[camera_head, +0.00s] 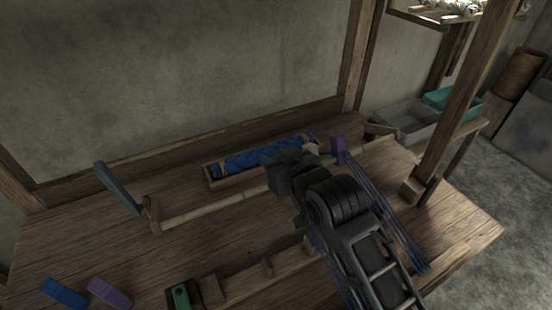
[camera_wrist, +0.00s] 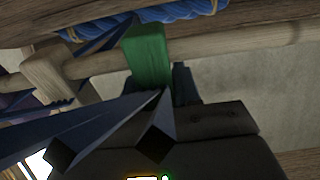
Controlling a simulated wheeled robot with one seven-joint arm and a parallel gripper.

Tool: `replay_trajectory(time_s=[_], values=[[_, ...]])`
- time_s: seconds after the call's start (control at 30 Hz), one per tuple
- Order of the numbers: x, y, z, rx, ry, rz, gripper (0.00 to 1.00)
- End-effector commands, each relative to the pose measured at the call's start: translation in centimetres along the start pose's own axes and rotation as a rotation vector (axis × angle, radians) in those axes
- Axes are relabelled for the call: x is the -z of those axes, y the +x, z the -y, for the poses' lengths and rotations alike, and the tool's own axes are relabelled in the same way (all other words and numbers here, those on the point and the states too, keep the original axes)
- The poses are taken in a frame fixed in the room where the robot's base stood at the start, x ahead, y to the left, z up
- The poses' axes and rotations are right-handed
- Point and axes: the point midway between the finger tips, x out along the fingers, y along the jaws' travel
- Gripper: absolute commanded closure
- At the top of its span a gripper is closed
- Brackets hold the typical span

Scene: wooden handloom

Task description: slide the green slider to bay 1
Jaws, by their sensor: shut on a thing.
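The green slider (camera_wrist: 148,55) is a green block on the pale wooden rod (camera_wrist: 220,55) in the wrist view. My gripper (camera_wrist: 165,90) is shut on its lower end, with dark finger parts close against it. In the head view my gripper (camera_head: 287,165) is at the rod (camera_head: 215,210), near its right part, and hides most or all of the green slider. A purple slider (camera_head: 338,143) stands near the rod's right end, just right of my gripper. A blue lever-like piece (camera_head: 117,188) stands at the rod's left end. I cannot tell which bay is bay 1.
A wooden tray (camera_head: 209,178) with blue yarn (camera_head: 250,158) lies behind the rod. Blue threads (camera_head: 385,210) run toward the front right. A notched front rail (camera_head: 240,285) has a green piece (camera_head: 181,296); blue (camera_head: 63,293) and purple (camera_head: 110,293) pieces lie left of it.

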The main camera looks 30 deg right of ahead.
Motion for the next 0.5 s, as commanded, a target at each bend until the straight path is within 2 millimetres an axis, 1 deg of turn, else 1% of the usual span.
replay_trajectory(time_s=[0.07, 0.17, 0.4, 0.5], values=[[0.0, 0.0, 0.7, 0.003, -0.001, 0.002, 1.0], [0.1, 0.1, 2.7, 0.005, -0.002, 0.004, 1.0], [-0.1, 0.1, 9.8, 0.007, -0.005, 0.001, 1.0], [-0.1, 0.2, 12.3, 0.007, -0.003, 0.0, 1.0]])
